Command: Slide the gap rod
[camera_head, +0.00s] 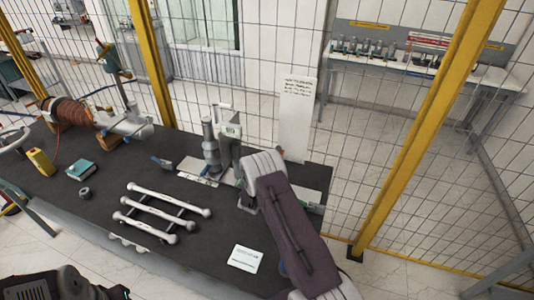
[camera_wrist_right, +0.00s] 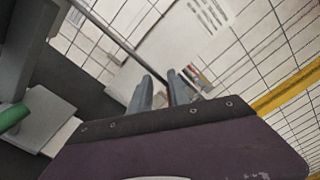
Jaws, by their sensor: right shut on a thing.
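The test stand (camera_head: 226,140), with an upright grey cylinder and a pale column, stands on the dark bench near its back edge. My right arm reaches in from the bottom right and ends beside this stand. Its own links hide the right gripper's fingertips in the head view. In the right wrist view, the right gripper's two grey fingers (camera_wrist_right: 160,92) are close together. A thin grey rod (camera_wrist_right: 108,32), apparently the gap rod, runs from the upper left to the fingers, which appear shut on its end. The exact contact is hard to see. My left gripper is not in view.
A rack of pale rods (camera_head: 163,212) lies on the bench left of my right arm. A white card (camera_head: 245,259) lies near the front edge. A teal box (camera_head: 81,170) and a copper-wound part (camera_head: 70,111) are farther left. A mesh fence (camera_head: 273,60) stands behind.

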